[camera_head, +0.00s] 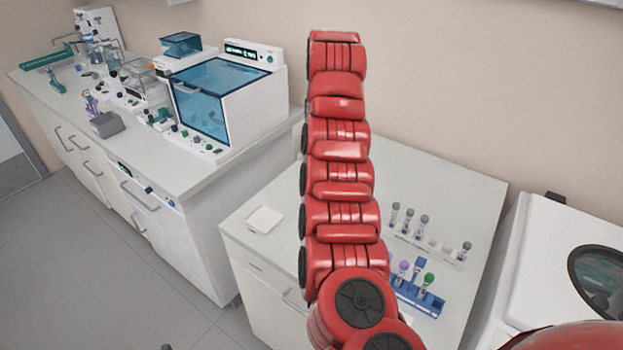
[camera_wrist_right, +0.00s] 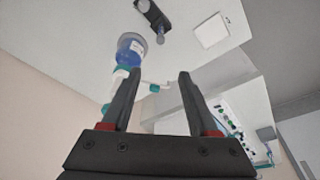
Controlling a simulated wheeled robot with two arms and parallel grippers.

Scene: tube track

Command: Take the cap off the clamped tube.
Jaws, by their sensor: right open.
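In the right wrist view a small dark clamp (camera_wrist_right: 152,14) stands on the pale table top near the top edge. A small tube-like piece with a pale purple tint (camera_wrist_right: 160,36) shows at its lower end; I cannot make out its cap clearly. My right gripper (camera_wrist_right: 160,72) is open and empty, its two dark fingers apart, with the clamp beyond the fingertips. In the head view a red arm of mine rises through the middle and covers part of the table; the clamp and gripper do not show there. My left gripper is not in view.
A white rack (camera_head: 425,243) holds several grey-capped tubes. A white square dish (camera_head: 264,219) lies at the table's left. A side bench (camera_head: 190,185) carries lab equipment.

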